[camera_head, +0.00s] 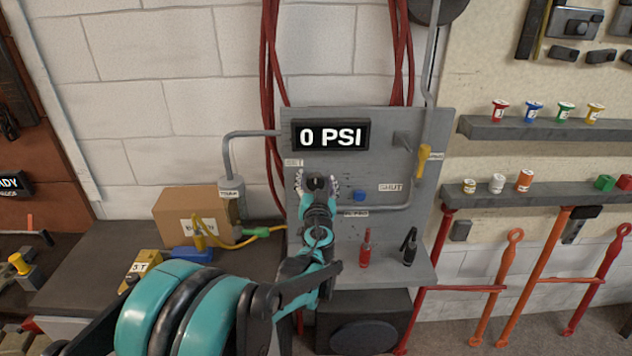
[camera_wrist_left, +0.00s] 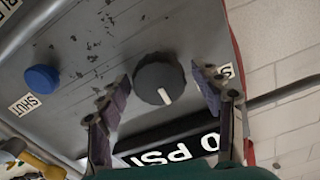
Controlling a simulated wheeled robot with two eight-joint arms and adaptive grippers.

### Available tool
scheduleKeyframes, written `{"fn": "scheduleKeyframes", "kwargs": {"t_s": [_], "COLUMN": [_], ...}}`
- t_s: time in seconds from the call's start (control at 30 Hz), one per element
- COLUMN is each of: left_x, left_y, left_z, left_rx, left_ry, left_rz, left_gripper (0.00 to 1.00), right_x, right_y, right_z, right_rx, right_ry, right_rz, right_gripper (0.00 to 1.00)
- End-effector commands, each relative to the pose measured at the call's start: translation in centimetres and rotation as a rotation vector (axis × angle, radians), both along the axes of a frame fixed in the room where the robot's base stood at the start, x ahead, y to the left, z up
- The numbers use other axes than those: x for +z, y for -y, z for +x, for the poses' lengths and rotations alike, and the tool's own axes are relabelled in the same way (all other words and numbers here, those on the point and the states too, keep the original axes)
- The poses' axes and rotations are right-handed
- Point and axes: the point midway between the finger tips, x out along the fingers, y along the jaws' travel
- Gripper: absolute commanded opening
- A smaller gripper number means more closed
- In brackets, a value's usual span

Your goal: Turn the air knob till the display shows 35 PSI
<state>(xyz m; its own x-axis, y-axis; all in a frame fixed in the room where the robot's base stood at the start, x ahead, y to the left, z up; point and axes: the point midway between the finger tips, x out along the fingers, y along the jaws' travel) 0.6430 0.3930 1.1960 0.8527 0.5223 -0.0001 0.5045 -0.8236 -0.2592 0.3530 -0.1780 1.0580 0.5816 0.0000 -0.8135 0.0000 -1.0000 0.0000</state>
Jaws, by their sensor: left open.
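The display (camera_head: 330,136) on the grey panel reads 0 PSI. It also shows upside down in the left wrist view (camera_wrist_left: 175,148). The air knob (camera_wrist_left: 160,78) is dark and round with a pale pointer mark, in the middle of the left wrist view. My left gripper (camera_head: 317,184) is open in front of the panel, below the display. In the left wrist view its two fingers stand on either side of the knob, with gaps between them and it. My right gripper is not in view.
A blue button (camera_head: 360,196) sits right of my gripper, near a SHUT label (camera_head: 390,187). A yellow lever (camera_head: 423,160) is at the panel's right. Red and black tools stand on the panel's lower shelf. A cardboard box (camera_head: 190,215) and yellow hose (camera_head: 225,244) are left.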

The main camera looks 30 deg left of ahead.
Motion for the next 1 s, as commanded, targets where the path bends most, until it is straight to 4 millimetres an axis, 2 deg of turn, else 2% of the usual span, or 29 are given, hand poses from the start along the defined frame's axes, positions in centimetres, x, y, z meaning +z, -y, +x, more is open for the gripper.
{"fn": "scheduleKeyframes", "kwargs": {"t_s": [0.07, 0.23, 0.27, 0.67, 1.0], "left_x": [0.01, 0.01, 0.01, 0.00, -0.07], "left_y": [0.00, 0.00, 0.00, 0.04, 0.16], "left_z": [-0.02, -0.02, -0.02, 0.00, 0.08], "left_rx": [0.000, 0.000, 0.000, 0.000, 0.000], "left_ry": [0.000, 0.000, 0.000, -0.028, -0.156], "left_rz": [0.000, 0.000, 0.000, 0.045, 0.254], "left_gripper": [0.63, 0.18, 0.16, 0.16, 0.16], "right_x": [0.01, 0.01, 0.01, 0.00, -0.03], "right_y": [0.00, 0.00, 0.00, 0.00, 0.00], "right_z": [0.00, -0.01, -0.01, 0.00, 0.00], "right_rx": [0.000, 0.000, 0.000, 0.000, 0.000], "right_ry": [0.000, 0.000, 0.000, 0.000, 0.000], "right_rz": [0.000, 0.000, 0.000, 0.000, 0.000], "right_gripper": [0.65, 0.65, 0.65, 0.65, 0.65]}}
